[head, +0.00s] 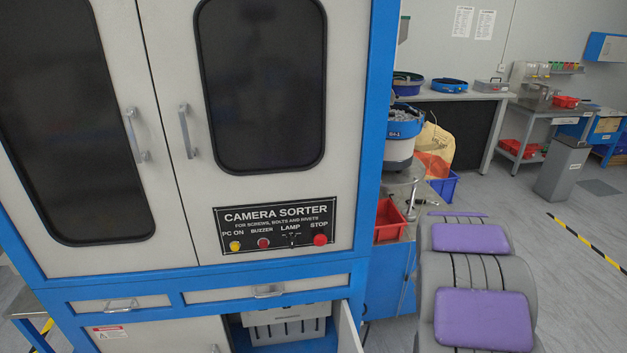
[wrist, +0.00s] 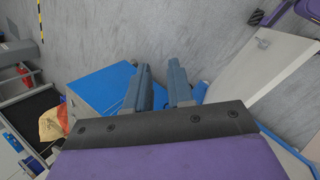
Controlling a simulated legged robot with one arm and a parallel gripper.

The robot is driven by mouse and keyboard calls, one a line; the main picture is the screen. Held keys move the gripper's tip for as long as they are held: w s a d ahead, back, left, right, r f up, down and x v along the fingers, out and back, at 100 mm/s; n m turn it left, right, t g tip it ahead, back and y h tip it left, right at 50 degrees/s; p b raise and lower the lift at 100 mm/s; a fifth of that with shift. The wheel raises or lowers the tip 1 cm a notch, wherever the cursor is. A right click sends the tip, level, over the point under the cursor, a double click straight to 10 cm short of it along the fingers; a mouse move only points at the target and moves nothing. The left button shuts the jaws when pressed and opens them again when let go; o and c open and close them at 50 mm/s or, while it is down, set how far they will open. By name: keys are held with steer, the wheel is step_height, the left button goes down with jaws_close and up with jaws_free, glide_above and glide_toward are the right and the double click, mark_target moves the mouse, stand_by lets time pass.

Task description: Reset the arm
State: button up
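My gripper (wrist: 160,76) shows in the wrist view with its two grey-blue fingers apart and nothing between them. Grey floor and part of a blue surface lie beyond the fingertips. The gripper is not identifiable in the head view. The camera sorter (head: 180,210) fills the left of the head view, with its two upper doors shut. Its control panel (head: 277,228) has a yellow button, two red buttons and a lamp switch.
The lower cabinet door (head: 348,325) stands open; a white door with a handle (wrist: 265,75) shows at right in the wrist view. A red bin (head: 390,220) and feeder bowl (head: 403,130) stand right of the sorter. Floor (head: 570,285) at right is clear.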

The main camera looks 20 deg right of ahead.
steer(key=s+a+r+m, duration=0.2)
steer(key=a+r+m, duration=0.1)
steer(key=a+r, duration=0.45)
steer(key=s+a+r+m+y, duration=0.1)
steer(key=s+a+r+y, duration=0.1)
steer(key=s+a, duration=0.3)
steer(key=s+a+r+m+g+y, duration=0.1)
steer(key=s+a+r, duration=0.4)
steer(key=a, duration=0.8)
steer(key=s+a+r+y, duration=0.2)
steer(key=s+a+r, duration=0.1)
steer(key=s+a, duration=0.4)
steer(key=shift+s+a+r+m+g+y, duration=0.2)
steer(key=shift+a+r+m+g+y, duration=0.15)
steer(key=shift+a, duration=0.85)
